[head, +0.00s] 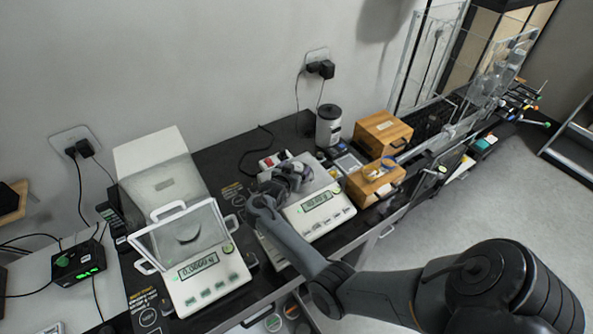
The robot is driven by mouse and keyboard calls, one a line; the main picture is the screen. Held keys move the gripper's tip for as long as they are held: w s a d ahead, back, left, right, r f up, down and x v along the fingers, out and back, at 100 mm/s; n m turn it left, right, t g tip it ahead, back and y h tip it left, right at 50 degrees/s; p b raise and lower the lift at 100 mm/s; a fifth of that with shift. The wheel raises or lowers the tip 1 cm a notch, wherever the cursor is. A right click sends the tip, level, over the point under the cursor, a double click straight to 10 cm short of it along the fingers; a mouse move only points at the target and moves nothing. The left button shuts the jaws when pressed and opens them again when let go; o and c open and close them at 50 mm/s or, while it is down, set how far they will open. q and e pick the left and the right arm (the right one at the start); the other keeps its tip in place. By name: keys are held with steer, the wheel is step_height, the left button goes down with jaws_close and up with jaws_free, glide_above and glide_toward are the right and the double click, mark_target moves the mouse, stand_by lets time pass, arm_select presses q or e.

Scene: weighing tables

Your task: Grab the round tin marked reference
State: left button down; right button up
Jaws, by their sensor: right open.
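No label reading "reference" is legible at this size. Round lids (273,322) also show low down below the table front, partly cut off by the lower edge. My right gripper (299,170) is over the pan area of the right-hand balance (320,212), open, to the left of and nearer than the canister. Its fingers are small and partly merge with the balance, so what lies between or under them is hidden. My left gripper is out of view.
A balance with a raised clear cover (192,235) stands left of my right arm. Two wooden boxes (382,132) (374,183) stand right of the canister. A clear-walled enclosure (425,55) stands farther right.

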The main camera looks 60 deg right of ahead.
steer(key=shift+w+d+f, duration=0.1)
steer(key=shift+d+f, duration=0.05)
steer(key=shift+d, duration=0.2)
steer(key=c, duration=1.2)
steer(key=shift+o, duration=0.2)
